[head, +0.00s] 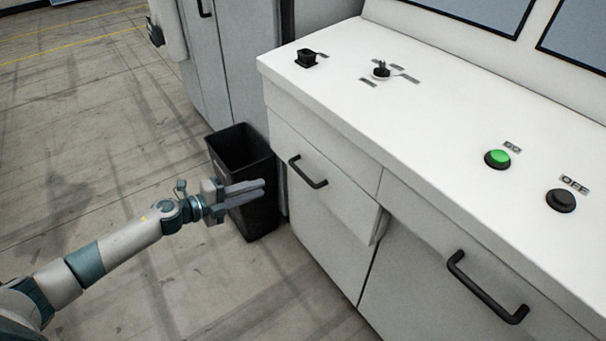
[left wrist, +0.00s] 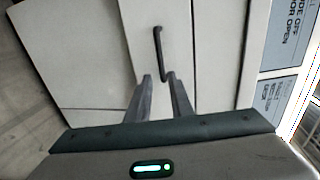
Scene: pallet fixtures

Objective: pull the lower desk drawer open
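The white desk has a drawer front (head: 335,188) with a black bar handle (head: 307,172), below a plain upper panel. This drawer front stands slightly proud of the desk, with its side edge showing at the right end. The left wrist view shows the handle (left wrist: 159,52) on the drawer front (left wrist: 178,30), ahead of the fingertips. My left gripper (head: 264,187) is left of the handle in the head view, apart from it. In the left wrist view its fingers (left wrist: 158,75) are parted with a narrow empty gap. My right gripper is not in view.
A black bin (head: 243,160) stands on the floor beside the desk, behind my left gripper. Another handle (head: 487,288) is on the desk front at right. A green button (head: 497,158), a black button (head: 561,200) and switches sit on the desktop. Floor at left is clear.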

